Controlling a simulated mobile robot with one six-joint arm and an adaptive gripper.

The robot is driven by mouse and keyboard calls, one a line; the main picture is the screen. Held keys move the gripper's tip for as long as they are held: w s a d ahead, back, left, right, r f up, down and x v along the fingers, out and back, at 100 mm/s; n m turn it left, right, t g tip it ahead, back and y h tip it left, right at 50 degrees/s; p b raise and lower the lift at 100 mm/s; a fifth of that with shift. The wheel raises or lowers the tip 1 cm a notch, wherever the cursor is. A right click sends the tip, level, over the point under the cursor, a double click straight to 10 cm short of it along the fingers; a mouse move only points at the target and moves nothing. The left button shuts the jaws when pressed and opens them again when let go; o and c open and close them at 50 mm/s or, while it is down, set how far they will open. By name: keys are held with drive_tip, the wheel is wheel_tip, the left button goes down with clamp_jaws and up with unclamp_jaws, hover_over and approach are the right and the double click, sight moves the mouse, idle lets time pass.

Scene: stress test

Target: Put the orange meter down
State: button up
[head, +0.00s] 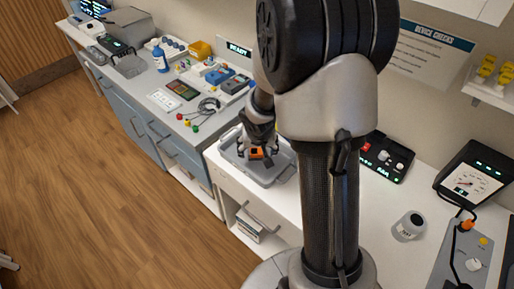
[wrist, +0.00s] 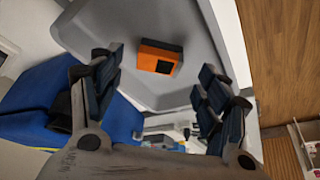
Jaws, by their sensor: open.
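The orange meter (wrist: 160,58) lies in a grey tray (wrist: 213,60) in the wrist view. It is a small orange block with a dark face panel. In the head view the meter (head: 256,153) shows below my gripper, inside the grey tray (head: 268,178) on the white counter. My gripper (wrist: 157,85) is open, with its two fingers spread to either side of the meter and apart from it. In the head view my gripper (head: 257,146) is over the tray, partly hidden by my own arm.
Left of the tray, a grey-blue bench carries a cable with coloured plugs (head: 208,106), a blue device (head: 220,75) and a blue bottle (head: 160,58). To the right stand a black box with knobs (head: 386,156), a grey jar (head: 409,226) and a dial gauge (head: 474,182).

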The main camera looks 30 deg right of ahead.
drive_tip(key=s+a+r+n+p, duration=0.1)
drive_tip(key=s+a+r+p, duration=0.15)
drive_tip(key=s+r, duration=0.45)
drive_tip(key=s+a+r+n+p, duration=0.1)
drive_tip(key=s+a+r, duration=0.15)
drive_tip(key=r, duration=0.95)
drive_tip(key=s+a+r+n+y, duration=0.1)
drive_tip(key=s+a+r, duration=0.2)
drive_tip(key=s, duration=0.4)
drive_tip(key=s+a+r+n+y, duration=0.1)
drive_tip(key=s+a+r+n, duration=0.1)
drive_tip(key=s+a, duration=0.3)
drive_tip(key=shift+s+a+r, duration=0.15)
drive_tip(key=shift+s+r, duration=0.3)
drive_tip(key=shift+s, duration=0.6)
drive_tip(key=shift+c, duration=0.4)
